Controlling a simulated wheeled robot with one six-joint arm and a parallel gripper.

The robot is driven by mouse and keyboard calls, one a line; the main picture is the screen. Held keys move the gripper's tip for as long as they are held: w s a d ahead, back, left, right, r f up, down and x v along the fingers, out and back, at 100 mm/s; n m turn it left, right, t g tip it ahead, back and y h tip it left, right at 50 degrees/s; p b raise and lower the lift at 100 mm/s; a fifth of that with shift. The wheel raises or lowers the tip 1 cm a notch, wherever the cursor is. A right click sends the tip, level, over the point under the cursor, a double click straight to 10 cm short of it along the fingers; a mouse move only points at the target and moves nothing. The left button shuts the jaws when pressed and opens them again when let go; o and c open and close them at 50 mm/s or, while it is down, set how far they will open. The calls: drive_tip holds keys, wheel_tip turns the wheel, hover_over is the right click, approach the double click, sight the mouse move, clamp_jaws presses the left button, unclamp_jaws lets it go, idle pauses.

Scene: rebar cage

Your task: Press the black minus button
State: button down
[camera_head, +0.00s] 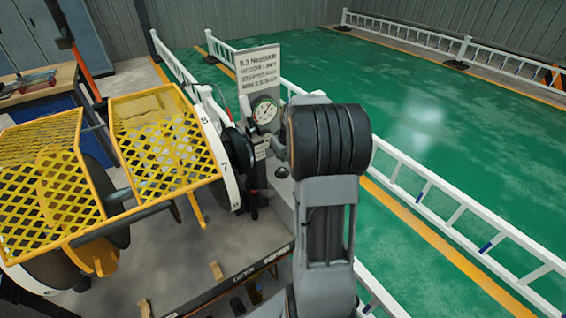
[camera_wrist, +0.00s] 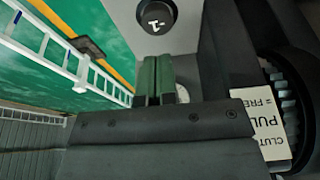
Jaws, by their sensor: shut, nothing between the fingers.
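The black button (camera_wrist: 157,17) is a round knob with a white mark, at the top of the wrist view on a light grey panel (camera_wrist: 180,42). The mark appears turned sideways. My gripper (camera_wrist: 156,68) shows in the wrist view as two green fingers side by side, shut and empty. Their tips point toward the button and appear just below it in the picture, with a strip of grey panel between. I cannot tell the depth of the gap. In the head view my arm hides the gripper, and the button cannot be made out for certain.
A machine with yellow mesh guards (camera_head: 160,135) and a numbered white disc stands at left. A dial gauge (camera_head: 264,111) and a sign plate (camera_head: 258,68) stand beside my arm. A clutch label (camera_wrist: 262,125) and black ribbed part are close at right in the wrist view. White railings (camera_head: 450,210) border green floor.

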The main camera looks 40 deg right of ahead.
sight(281, 170)
drive_tip(key=v, duration=0.7)
drive_tip(key=shift+r+b, duration=0.1)
drive_tip(key=shift+b, duration=0.45)
idle(0.6)
drive_tip(key=shift+r+b, duration=0.6)
drive_tip(key=shift+r, duration=0.25)
drive_tip(key=shift+f, duration=0.1)
drive_tip(key=x, duration=0.8)
drive_tip(key=p+x, duration=0.1)
drive_tip(key=x, duration=0.3)
drive_tip(key=shift+s+f, duration=0.3)
drive_tip(key=shift+f, duration=0.65)
drive_tip(key=shift+f, duration=0.1)
